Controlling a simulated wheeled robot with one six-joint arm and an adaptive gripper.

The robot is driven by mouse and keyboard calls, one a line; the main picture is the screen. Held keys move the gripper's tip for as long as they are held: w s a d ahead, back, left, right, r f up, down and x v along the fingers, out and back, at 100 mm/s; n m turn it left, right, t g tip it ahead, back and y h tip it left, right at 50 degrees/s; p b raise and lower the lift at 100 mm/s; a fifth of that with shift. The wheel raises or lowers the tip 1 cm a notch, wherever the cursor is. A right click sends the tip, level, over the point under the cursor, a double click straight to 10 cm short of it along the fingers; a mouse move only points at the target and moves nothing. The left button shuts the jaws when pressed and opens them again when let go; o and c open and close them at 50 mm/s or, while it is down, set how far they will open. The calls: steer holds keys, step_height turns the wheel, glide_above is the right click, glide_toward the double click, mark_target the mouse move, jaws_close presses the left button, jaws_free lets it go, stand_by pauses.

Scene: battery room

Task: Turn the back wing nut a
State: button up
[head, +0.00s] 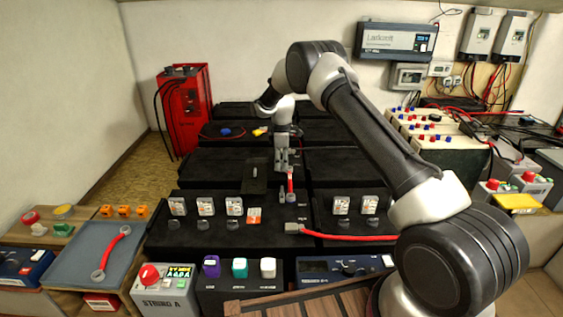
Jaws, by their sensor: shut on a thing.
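My gripper (283,167) points down at the front edge of the middle black battery row, near the centre of the view. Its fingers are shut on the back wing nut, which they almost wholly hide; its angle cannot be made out. A short red link cable (291,183) runs from just below the fingers to the front battery row. A small grey fitting (283,198) stands at the link's front end, apart from my gripper.
The front battery (215,248) carries several white-labelled caps, and a long red cable (350,236) runs to the right. A grey tray (75,275) at left holds a red link (114,250). A red cabinet (184,105) stands at back left. A STRING A switch box (165,295) is in front.

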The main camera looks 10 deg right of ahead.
steer(key=m, duration=0.8)
steer(key=shift+m, duration=0.4)
steer(key=m, duration=0.8)
steer(key=shift+m, duration=0.3)
steer(key=shift+o, duration=0.2)
steer(key=shift+c, duration=0.2)
steer(key=o, duration=1)
steer(key=shift+o, duration=0.2)
